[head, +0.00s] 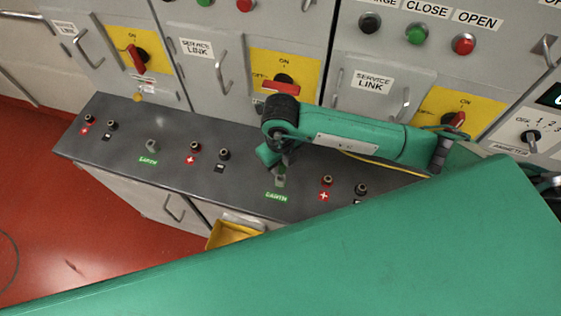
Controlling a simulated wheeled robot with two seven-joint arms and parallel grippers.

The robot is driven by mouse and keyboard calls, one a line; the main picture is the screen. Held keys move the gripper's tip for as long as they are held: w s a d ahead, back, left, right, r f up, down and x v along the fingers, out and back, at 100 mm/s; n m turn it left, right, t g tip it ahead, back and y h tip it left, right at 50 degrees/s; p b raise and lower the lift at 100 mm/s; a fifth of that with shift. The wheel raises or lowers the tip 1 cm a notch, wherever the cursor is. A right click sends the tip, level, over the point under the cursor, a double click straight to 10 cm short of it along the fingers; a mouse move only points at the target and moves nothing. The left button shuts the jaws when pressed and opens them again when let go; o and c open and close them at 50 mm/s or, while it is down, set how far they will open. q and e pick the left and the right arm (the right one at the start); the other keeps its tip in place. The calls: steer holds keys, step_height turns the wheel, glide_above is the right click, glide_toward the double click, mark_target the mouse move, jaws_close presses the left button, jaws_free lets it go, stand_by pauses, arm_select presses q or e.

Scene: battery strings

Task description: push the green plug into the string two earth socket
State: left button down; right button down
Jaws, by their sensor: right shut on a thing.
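My right gripper (281,168) points down over the grey bench, right above the middle earth socket (280,182), which has a green EARTH label in front of it. The gripper is shut on the green plug, which is mostly hidden by the wrist and fingers. I cannot tell whether the plug touches the socket or is in it. Another earth socket (152,146) with a green label stands bare at the left. My left gripper is not in view.
Black terminals with red plus labels, such as the left one (195,147) and right one (327,180), stand on the bench (120,150). Cabinets with yellow switch plates (300,65) rise behind. A yellow bin (230,234) is below the front edge. My green arm hides the bench's right end.

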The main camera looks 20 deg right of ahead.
mark_target(280, 175)
steer(key=shift+b, duration=0.45)
stand_by(1.1)
steer(key=shift+f, duration=0.2)
steer(key=shift+f+b, duration=0.3)
steer(key=shift+b, duration=0.15)
steer(key=shift+f+b, duration=1.75)
steer(key=shift+f, duration=0.15)
steer(key=c, duration=1.1)
jaws_free()
steer(key=shift+o, duration=0.2)
steer(key=shift+r, duration=0.15)
